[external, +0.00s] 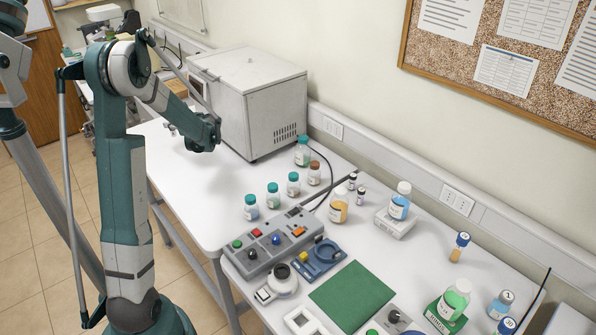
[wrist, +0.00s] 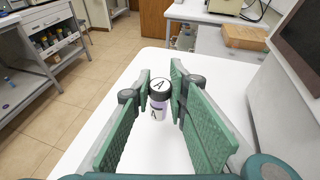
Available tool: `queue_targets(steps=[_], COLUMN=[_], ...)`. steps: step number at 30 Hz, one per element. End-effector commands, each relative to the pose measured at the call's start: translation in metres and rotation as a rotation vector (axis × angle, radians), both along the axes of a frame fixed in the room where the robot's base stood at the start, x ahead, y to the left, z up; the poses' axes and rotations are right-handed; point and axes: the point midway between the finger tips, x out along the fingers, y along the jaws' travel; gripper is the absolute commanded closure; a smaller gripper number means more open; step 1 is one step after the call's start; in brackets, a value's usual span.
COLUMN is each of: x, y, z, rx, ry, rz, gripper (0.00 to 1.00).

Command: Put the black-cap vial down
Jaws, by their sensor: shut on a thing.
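The black-cap vial (wrist: 159,103) is small, with a white label and the letter A on its cap and side. In the wrist view it stands upright between the green-padded fingers of my gripper (wrist: 161,92), which is shut on it. The white table top (wrist: 140,146) lies below. I cannot tell whether the vial's bottom touches the table. In the external view my arm's end is over the left table, left of the grey oven, and I cannot make out the vial there.
The grey oven (external: 250,100) stands close on the right of my arm's end. Several teal-cap bottles (external: 272,195) and a control box (external: 270,240) stand nearer the front. The left table (external: 195,200) is clear in front of the oven. A cardboard box (wrist: 245,37) is farther off.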

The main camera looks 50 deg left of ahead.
Motion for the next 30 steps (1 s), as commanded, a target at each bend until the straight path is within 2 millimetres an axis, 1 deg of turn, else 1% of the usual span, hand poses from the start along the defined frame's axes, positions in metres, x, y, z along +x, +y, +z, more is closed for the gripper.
queue_targets(steps=[1,3,6,9,12,23,26,30], x=[0.000,0.000,0.000,0.000,0.000,0.000,0.000,0.000], y=[0.000,0.000,0.000,0.000,0.000,0.000,0.000,0.000], z=[-0.009,-0.019,-0.033,-0.042,-0.047,-0.049,-0.055,-0.071], rx=[0.000,0.000,0.000,0.000,0.000,0.000,0.000,0.000], ry=[0.000,0.000,0.000,0.000,0.000,0.000,0.000,0.000], rz=[0.000,0.000,0.000,0.000,0.000,0.000,0.000,0.000], gripper=[0.93,0.93,0.93,0.93,0.93,0.93,0.93,0.93])
